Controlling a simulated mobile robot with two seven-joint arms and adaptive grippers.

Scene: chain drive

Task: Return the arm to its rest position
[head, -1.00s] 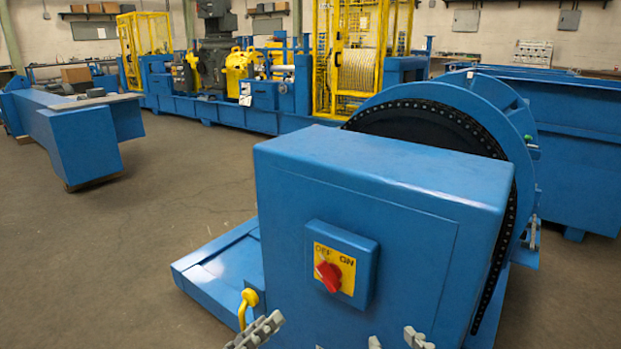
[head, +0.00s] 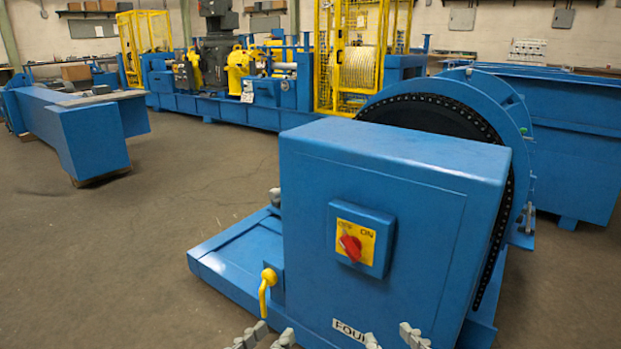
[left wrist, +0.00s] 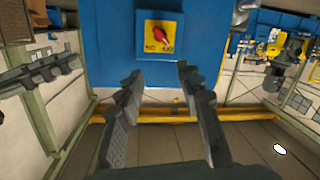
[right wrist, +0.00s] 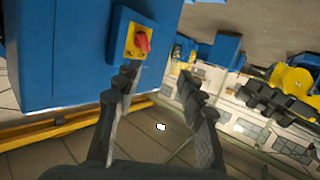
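The blue cabinet (head: 395,170) of the chain drive stands before me, with a red rotary switch (head: 350,247) on a yellow OFF/ON plate on its front. The red switch also shows in the left wrist view (left wrist: 160,34) and in the right wrist view (right wrist: 142,41). My left gripper (head: 266,338) is at the bottom edge of the head view, below the yellow handle. Its fingers are spread and empty in the left wrist view (left wrist: 160,78). My right gripper (head: 392,338) is at the bottom edge too, open and empty. Both grippers are apart from the switch.
A yellow handle (head: 266,288) sticks up beside the cabinet's lower left. The large chain wheel (head: 438,122) stands behind the cabinet. A blue beam (head: 90,135) lies at left, and a blue machine line (head: 232,108) with yellow cages runs behind. The floor at left is clear.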

